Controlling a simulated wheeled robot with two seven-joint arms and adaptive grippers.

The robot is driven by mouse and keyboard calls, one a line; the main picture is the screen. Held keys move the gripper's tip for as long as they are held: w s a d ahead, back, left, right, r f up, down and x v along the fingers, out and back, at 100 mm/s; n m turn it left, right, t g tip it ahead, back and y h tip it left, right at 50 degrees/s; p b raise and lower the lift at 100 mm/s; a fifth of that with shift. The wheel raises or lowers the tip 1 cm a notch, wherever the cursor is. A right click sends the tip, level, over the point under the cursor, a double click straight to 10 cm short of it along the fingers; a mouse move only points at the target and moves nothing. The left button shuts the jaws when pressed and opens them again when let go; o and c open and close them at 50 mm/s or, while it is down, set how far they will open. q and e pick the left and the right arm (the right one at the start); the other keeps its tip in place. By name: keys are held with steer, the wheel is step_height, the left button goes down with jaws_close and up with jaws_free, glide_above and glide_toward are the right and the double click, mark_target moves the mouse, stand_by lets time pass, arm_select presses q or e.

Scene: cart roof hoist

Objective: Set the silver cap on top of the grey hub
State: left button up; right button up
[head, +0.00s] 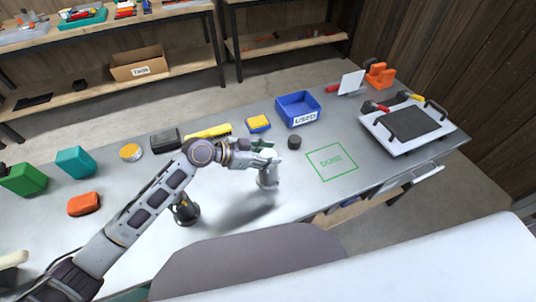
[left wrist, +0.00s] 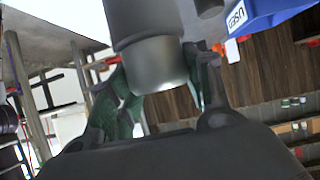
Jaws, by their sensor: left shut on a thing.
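My left gripper (head: 262,158) is shut on the silver cap (head: 270,154), whose pale rounded top shows between the green fingers. In the left wrist view the silver cap (left wrist: 160,68) sits between the fingers of the left gripper (left wrist: 168,92). The grey hub (head: 268,180) stands upright on the bench right under the cap. In the left wrist view the wider hub (left wrist: 142,20) lies directly beyond the cap, in line with it. I cannot tell whether cap and hub touch. My right gripper is not in view.
A dark round puck (head: 294,142) and a blue USED bin (head: 297,108) stand behind the hub. A green DONE square (head: 332,161) to the right is empty. A dark upright device (head: 185,209) stands left, near my left arm. A yellow-topped block (head: 258,123) lies behind the gripper.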

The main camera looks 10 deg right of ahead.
arm_select(q)
steer(key=shift+f, duration=0.1)
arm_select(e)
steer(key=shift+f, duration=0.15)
arm_select(q)
steer(key=o, duration=1)
steer(key=shift+c, duration=0.2)
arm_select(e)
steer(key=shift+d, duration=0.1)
arm_select(q)
steer(key=shift+a+r, duration=0.35)
steer(key=shift+a, duration=0.1)
steer(key=p+v, duration=0.2)
steer(key=v, duration=0.9)
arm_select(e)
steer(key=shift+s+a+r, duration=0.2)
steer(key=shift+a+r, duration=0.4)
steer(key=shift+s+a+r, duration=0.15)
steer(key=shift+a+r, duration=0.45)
